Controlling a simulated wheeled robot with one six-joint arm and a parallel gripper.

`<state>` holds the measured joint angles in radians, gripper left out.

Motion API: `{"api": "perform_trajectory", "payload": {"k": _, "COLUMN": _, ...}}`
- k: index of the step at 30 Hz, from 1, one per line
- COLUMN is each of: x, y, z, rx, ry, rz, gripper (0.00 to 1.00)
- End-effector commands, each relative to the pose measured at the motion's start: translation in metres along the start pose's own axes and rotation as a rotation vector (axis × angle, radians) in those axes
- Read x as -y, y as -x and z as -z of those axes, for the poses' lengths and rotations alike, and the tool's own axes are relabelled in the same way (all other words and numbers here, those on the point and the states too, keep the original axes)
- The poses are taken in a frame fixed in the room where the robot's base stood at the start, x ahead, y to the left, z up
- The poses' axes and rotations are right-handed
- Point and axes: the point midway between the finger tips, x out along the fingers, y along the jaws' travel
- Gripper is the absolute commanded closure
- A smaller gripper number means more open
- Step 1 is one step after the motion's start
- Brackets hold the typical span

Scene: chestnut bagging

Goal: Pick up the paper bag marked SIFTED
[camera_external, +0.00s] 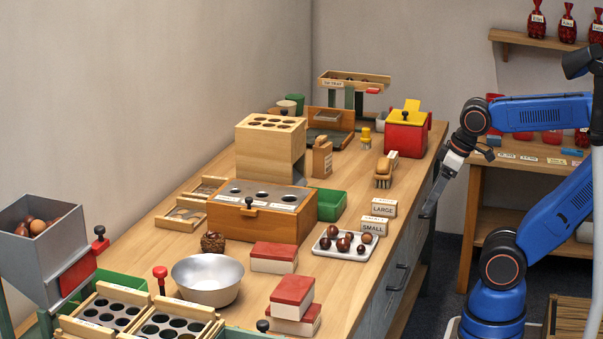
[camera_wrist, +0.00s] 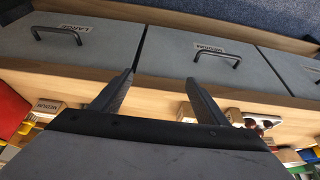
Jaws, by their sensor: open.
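A small brown paper bag (camera_external: 322,157) stands upright on the workbench, right of the pale wooden box with holes. Its label is too small to read, so I cannot tell if it says SIFTED. My gripper (camera_external: 429,209) hangs at the bench's right edge, in front of the drawers, well to the right of the bag and apart from it. In the wrist view my gripper (camera_wrist: 160,80) is open, with nothing between its two dark fingers. The bag does not show in the wrist view.
Drawer fronts (camera_wrist: 215,68) with handles lie before my fingers. Blocks marked LARGE (camera_external: 383,208) and SMALL (camera_external: 374,226), a brush (camera_external: 383,172), a green tray (camera_external: 327,204) and a white chestnut tray (camera_external: 345,245) stand near the bag's side of the bench. A red box (camera_external: 407,133) stands behind.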

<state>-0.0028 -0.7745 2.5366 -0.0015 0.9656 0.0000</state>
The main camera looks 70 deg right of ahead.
Motion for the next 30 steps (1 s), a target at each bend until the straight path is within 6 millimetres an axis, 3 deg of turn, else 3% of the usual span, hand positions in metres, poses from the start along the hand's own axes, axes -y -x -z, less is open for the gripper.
{"api": "perform_trajectory", "payload": {"k": 10, "x": 0.000, "y": 0.001, "z": 0.001, "rx": 0.001, "ry": 0.003, "rz": 0.000, "gripper": 0.44}}
{"api": "perform_trajectory", "payload": {"k": 14, "x": -0.002, "y": 0.006, "z": 0.015, "rx": 0.016, "ry": 0.045, "rz": -0.003, "gripper": 0.44}}
{"api": "perform_trajectory", "payload": {"k": 17, "x": -0.006, "y": 0.017, "z": 0.039, "rx": 0.038, "ry": 0.122, "rz": -0.006, "gripper": 0.44}}
{"api": "perform_trajectory", "payload": {"k": 30, "x": -0.038, "y": 0.052, "z": 0.175, "rx": 0.178, "ry": 0.584, "rz": 0.027, "gripper": 0.44}}
